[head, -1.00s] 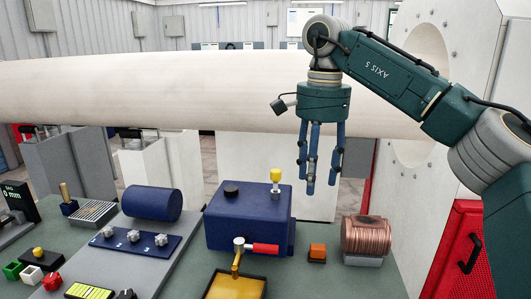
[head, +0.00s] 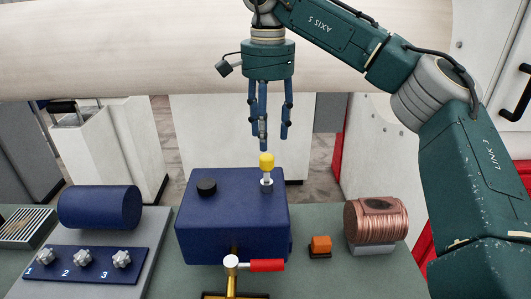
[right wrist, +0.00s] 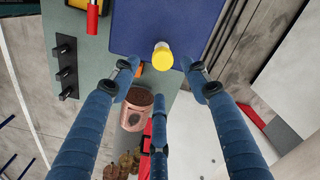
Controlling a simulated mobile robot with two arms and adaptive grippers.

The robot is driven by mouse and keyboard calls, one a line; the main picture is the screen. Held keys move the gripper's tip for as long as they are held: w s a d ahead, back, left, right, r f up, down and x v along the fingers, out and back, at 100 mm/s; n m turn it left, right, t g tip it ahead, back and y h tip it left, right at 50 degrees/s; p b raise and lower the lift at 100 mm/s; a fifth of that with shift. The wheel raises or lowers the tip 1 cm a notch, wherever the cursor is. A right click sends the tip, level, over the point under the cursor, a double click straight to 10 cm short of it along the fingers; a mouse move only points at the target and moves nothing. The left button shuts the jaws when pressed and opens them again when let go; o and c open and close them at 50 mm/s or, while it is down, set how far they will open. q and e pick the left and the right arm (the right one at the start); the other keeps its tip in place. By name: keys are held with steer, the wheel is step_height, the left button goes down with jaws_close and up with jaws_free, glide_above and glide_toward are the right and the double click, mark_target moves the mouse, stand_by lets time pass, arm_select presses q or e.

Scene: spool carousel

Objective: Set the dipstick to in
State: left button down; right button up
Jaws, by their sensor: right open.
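The dipstick (head: 267,161) has a yellow cap and stands upright in the top of a dark blue box (head: 232,240), near its back right. A short pale stem shows between the cap and the metal collar (head: 267,183) on the box. My right gripper (head: 268,140) points down just above the cap, open and empty. In the right wrist view the yellow cap (right wrist: 163,56) lies between the tips of two blue fingers, with the third finger farther down; no contact shows. My left gripper is not in view.
A black cap (head: 206,188) sits on the box top. A red-handled tap (head: 265,265) is on its front. An orange button (head: 320,244) and a copper coil (head: 376,226) stand to the right. A blue cylinder (head: 98,207) and numbered knobs (head: 82,257) are to the left.

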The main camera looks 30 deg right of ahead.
mark_target(266, 155)
steer(key=f, duration=0.3)
steer(key=f+p, duration=0.1)
steer(key=f, duration=0.1)
steer(key=shift+w+f, duration=0.3)
steer(key=shift+f, duration=0.05)
steer(key=shift+s+f, duration=0.1)
steer(key=shift+f, duration=0.25)
steer(key=shift+c, duration=0.3)
jaws_close()
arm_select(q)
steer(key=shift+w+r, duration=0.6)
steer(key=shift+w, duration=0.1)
arm_select(e)
steer(key=shift+f, duration=0.15)
